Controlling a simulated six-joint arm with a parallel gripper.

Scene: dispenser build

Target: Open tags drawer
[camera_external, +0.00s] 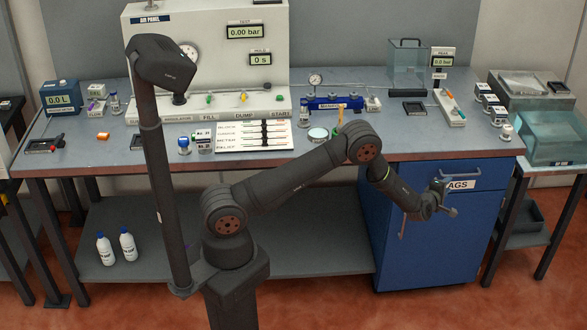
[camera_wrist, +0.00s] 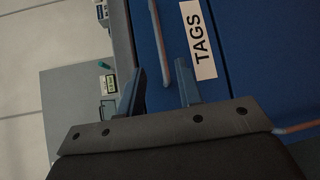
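The tags drawer is the top front of the blue cabinet (camera_external: 445,260) under the right end of the bench. Its white TAGS label shows in the external view (camera_external: 462,184) and, turned sideways, in the wrist view (camera_wrist: 203,45). The drawer front looks flush with the cabinet. My gripper (camera_external: 445,200) is in front of the drawer, just below the label. In the wrist view my gripper (camera_wrist: 160,82) has its fingers apart. The drawer's bar handle (camera_wrist: 157,40) runs down the picture, its end lying between the fingers in the view. I cannot tell whether they touch it.
A second bar handle shows lower on the cabinet (camera_external: 403,228) and in the wrist view (camera_wrist: 295,128). The bench top (camera_external: 350,148) above holds several devices. A side table with a teal box (camera_external: 550,138) stands at the right. The floor before the cabinet is clear.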

